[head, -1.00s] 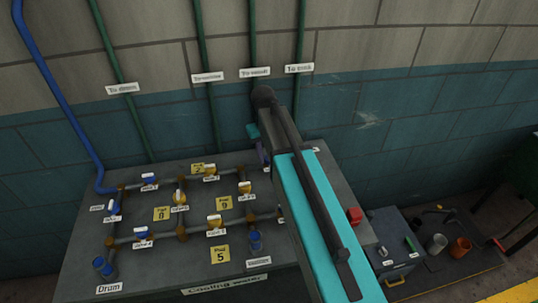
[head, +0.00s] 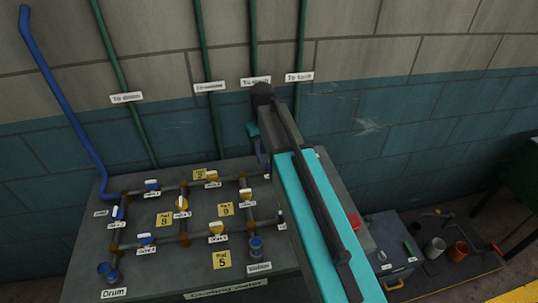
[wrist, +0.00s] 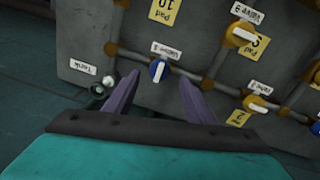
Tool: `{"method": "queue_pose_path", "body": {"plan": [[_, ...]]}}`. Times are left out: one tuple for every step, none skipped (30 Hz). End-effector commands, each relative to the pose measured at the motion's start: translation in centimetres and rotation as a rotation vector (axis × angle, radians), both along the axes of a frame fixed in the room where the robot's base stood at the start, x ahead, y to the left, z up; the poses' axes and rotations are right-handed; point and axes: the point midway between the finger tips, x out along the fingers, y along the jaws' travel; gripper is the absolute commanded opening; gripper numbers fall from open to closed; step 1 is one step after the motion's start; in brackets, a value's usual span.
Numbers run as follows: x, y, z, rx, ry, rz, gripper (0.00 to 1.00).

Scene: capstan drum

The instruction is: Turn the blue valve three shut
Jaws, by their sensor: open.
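In the wrist view a blue valve (wrist: 158,71) with a small white handle sits on a pipe, beyond and between my two purple fingertips. Its handle looks set across the pipe. A white label (wrist: 167,50) beside it is upside down and too blurred to read surely. My gripper (wrist: 154,84) is open and empty, with the fingers apart and not visibly touching the valve. In the head view my gripper (head: 258,146) is over the panel's back right part, and my arm hides that part and the valve there.
The panel carries other blue valves (head: 147,239) and yellow valves (head: 217,229) on pipes. A Tank label (wrist: 83,67) and a cup with a silver ball (wrist: 107,80) lie left of the fingers. A grey box (head: 392,243) stands right of the panel.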

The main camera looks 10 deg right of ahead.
Motion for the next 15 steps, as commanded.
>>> {"method": "queue_pose_path", "body": {"plan": [[0.0,0.1,1.0,0.0,0.0,0.0,0.5],[0.0,0.1,1.3,0.0,0.0,0.0,0.5],[0.0,0.1,1.8,0.0,0.0,0.0,0.5],[0.0,0.1,2.2,0.0,0.0,0.0,0.5],[0.0,0.2,2.5,0.0,0.0,0.0,0.5],[0.0,0.2,3.0,0.0,-0.001,0.0,0.5],[0.0,0.2,3.3,0.0,-0.001,0.0,0.5],[0.0,0.3,3.7,0.0,-0.001,0.0,0.5],[0.0,0.3,4.1,0.0,-0.002,0.0,0.5],[0.0,0.3,4.5,0.0,-0.002,0.0,0.5],[0.0,0.3,4.8,0.0,-0.002,0.0,0.5],[0.0,0.4,5.3,0.0,-0.002,0.0,0.5],[0.0,0.4,5.6,0.0,-0.001,0.0,0.5],[-0.1,0.4,6.0,0.0,-0.001,0.0,0.5],[-0.1,0.5,6.4,0.0,-0.001,0.0,0.5]]}}
